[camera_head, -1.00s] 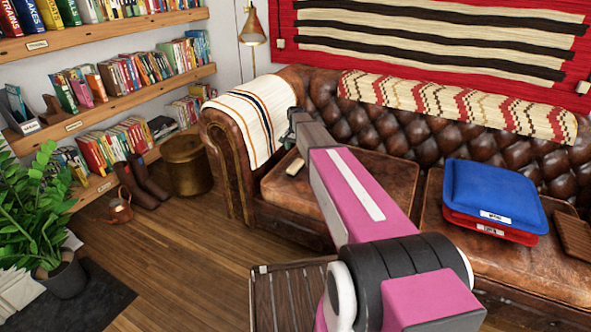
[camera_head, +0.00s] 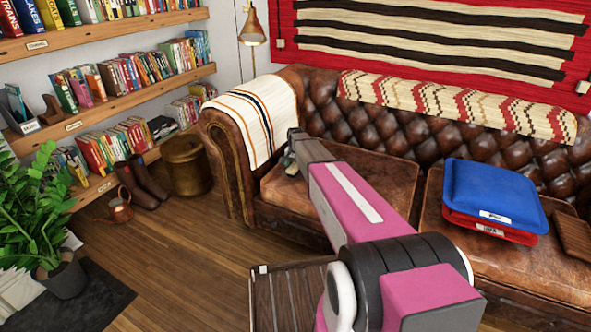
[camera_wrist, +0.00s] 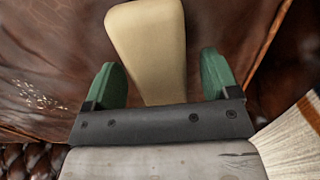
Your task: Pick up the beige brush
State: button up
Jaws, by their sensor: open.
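The beige brush (camera_wrist: 148,45) lies on the brown leather sofa seat (camera_wrist: 50,60), seen in the wrist view. My gripper (camera_wrist: 163,82) has two green fingers standing apart, one on each side of the near end of the brush. The brush's near end passes behind the dark gripper bar, so that end is hidden. In the head view my gripper (camera_head: 290,158) is over the left seat cushion (camera_head: 290,195), and my arm hides most of the brush there.
A striped throw (camera_head: 252,125) covers the left armrest beside my gripper. Blue and red folded cushions (camera_head: 494,195) lie on the right seat, with a brown item (camera_head: 574,237) next to them. A slatted wooden table (camera_head: 290,295) stands in front of the sofa.

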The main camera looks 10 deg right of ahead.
aim_at(295, 165)
jog(key=c, duration=1)
jog(key=shift+c, duration=0.2)
jog(key=shift+r, duration=0.15)
jog(key=shift+r, duration=0.45)
jog(key=r, duration=0.3)
jog(key=shift+s+r, duration=0.15)
jog(key=shift+s, duration=0.05)
jog(key=s+a+r, duration=0.5)
jog(key=s+r, duration=0.1)
jog(key=s, duration=0.3)
jog(key=shift+s+a+r, duration=0.3)
jog(key=shift+s+a, duration=0.1)
